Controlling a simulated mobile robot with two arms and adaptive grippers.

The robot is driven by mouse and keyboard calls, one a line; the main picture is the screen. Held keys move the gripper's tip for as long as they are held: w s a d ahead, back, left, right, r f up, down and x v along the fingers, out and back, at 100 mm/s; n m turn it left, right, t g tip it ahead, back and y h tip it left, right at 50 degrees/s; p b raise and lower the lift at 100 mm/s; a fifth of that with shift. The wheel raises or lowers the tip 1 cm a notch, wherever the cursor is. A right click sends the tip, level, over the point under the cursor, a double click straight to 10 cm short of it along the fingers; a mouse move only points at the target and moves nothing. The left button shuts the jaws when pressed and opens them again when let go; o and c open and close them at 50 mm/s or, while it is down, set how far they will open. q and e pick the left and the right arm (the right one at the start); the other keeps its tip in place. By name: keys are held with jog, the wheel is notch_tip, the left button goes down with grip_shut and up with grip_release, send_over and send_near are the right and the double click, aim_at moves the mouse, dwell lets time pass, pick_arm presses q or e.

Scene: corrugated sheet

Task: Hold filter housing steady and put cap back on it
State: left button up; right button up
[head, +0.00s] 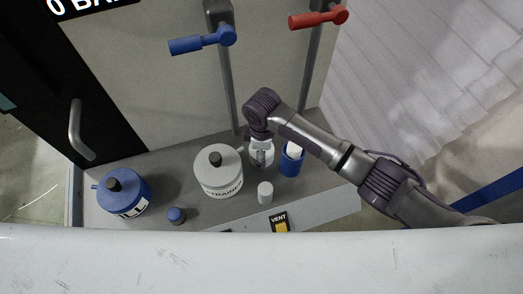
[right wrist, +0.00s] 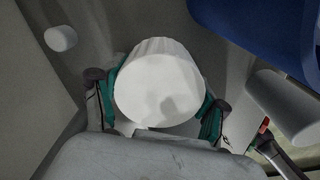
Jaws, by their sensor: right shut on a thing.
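My right gripper (head: 261,146) reaches in from the right over the bench. It is shut on a white round piece with ribbed sides, which looks like the cap (right wrist: 160,88). In the right wrist view its fingers (right wrist: 158,104) press on both sides of this piece. In the head view the piece is partly hidden by the gripper, and I cannot tell whether it rests on anything. A blue cup with a white insert (head: 291,161), possibly the filter housing, stands close to the right of the gripper. My left gripper is not in view.
A white lidded strainer pot (head: 220,176) stands just left of the gripper. A small white cylinder (head: 265,193) is in front. A blue lidded pot (head: 124,193) and a small blue knob (head: 176,215) are farther left. Blue (head: 202,41) and red (head: 318,17) handles stick out behind.

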notch_tip(320, 180, up, 10)
jog(key=shift+r+b, duration=0.1)
jog(key=shift+b, duration=0.85)
